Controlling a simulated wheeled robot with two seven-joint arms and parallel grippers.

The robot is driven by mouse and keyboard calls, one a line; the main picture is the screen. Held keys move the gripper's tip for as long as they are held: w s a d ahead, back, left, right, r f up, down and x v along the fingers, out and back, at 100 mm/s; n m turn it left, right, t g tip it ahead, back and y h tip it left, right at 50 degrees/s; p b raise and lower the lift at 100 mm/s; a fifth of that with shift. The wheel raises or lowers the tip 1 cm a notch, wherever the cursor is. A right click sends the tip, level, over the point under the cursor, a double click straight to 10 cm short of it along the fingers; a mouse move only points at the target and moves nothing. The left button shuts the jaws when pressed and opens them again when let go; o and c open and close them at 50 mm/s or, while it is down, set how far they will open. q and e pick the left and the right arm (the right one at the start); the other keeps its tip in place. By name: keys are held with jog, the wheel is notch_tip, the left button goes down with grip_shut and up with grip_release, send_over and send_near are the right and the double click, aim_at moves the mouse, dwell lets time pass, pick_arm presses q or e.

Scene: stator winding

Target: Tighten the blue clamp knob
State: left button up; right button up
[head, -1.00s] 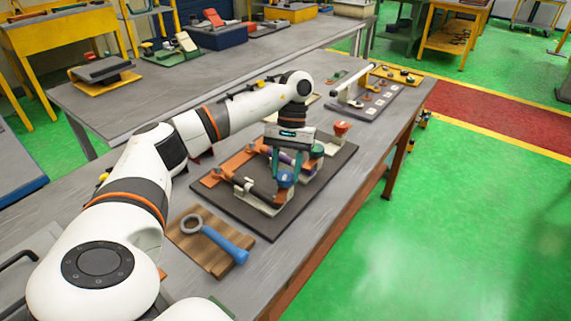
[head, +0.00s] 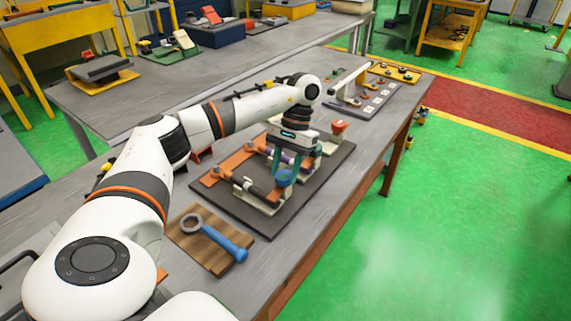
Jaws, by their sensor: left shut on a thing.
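The blue clamp knob (head: 284,179) sits at the near right end of the clamp fixture (head: 262,190), which lies on a dark base plate (head: 240,212). My left gripper (head: 285,172) reaches down from above and is shut on the blue knob. The fingers and the wrist hide part of the knob and of the fixture behind it. My right gripper is not in view.
A wrench with a blue handle (head: 226,243) lies on a wooden board (head: 205,256) in front of the plate. A tray of parts (head: 365,108) lies farther back. The table's right edge is close by.

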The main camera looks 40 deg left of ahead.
pick_arm(q)
jog(key=o, duration=0.9)
jog(key=shift+r, duration=0.2)
jog(key=shift+o, duration=0.4)
jog(key=shift+f, duration=0.1)
jog(key=p+v, duration=0.3)
jog(key=v, duration=0.9)
jog(key=shift+p, duration=0.35)
jog(key=shift+s+a, duration=0.1)
jog(key=shift+s, duration=0.05)
